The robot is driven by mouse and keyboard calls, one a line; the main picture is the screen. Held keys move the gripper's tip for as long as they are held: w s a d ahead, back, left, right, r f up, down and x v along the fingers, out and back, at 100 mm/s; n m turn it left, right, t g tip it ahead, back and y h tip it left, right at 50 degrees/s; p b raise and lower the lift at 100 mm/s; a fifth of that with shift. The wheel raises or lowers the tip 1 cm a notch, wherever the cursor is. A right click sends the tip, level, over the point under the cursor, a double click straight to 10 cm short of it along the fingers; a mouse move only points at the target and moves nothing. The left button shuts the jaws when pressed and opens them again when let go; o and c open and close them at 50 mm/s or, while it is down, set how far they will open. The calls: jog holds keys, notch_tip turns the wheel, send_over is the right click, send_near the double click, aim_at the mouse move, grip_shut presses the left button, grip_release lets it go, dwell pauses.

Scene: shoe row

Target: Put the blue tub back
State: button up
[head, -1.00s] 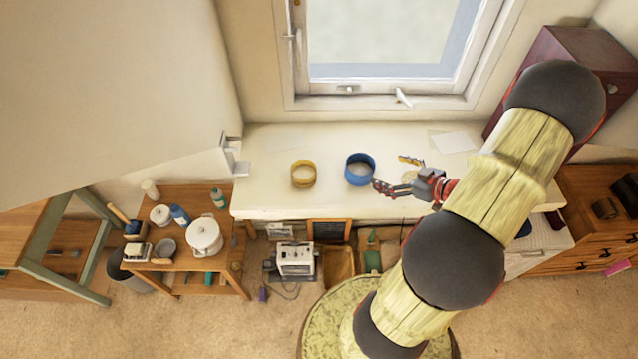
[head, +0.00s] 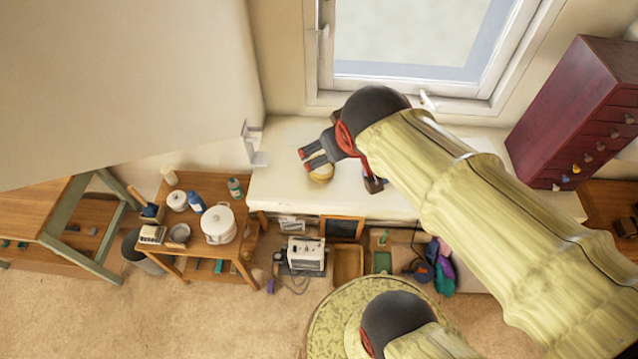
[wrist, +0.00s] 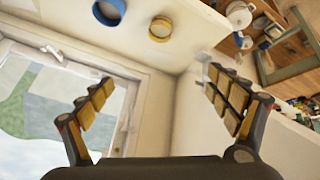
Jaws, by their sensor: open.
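The blue tub (wrist: 109,10) shows at the top edge of the wrist view, partly cut off, on the white worktop. In the head view my arm hides nearly all of it. A yellow tub (wrist: 160,28) stands beside it in the wrist view; in the head view the yellow tub (head: 321,174) is partly covered by my gripper (head: 307,160). My gripper also shows in the wrist view (wrist: 160,82), with its fingers wide apart and nothing between them. Both tubs lie beyond the fingertips, apart from them.
The white worktop (head: 285,190) is clear at its left end. A window (head: 410,40) is behind it and a dark red drawer cabinet (head: 565,105) stands at its right. A wooden side table (head: 185,245) with pots and bottles is at the left.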

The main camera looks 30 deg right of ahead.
jog(key=s+a+g+y, duration=0.1)
jog(key=s+a+y, duration=0.1)
jog(key=s+a, duration=0.4)
jog(key=shift+s+a+n, duration=0.3)
jog(key=shift+a+n, duration=0.1)
jog(key=shift+a, duration=0.7)
notch_tip(320, 180, down, 20)
jog(key=b, duration=2)
jog(key=shift+f, duration=0.15)
jog(key=shift+c, duration=0.4)
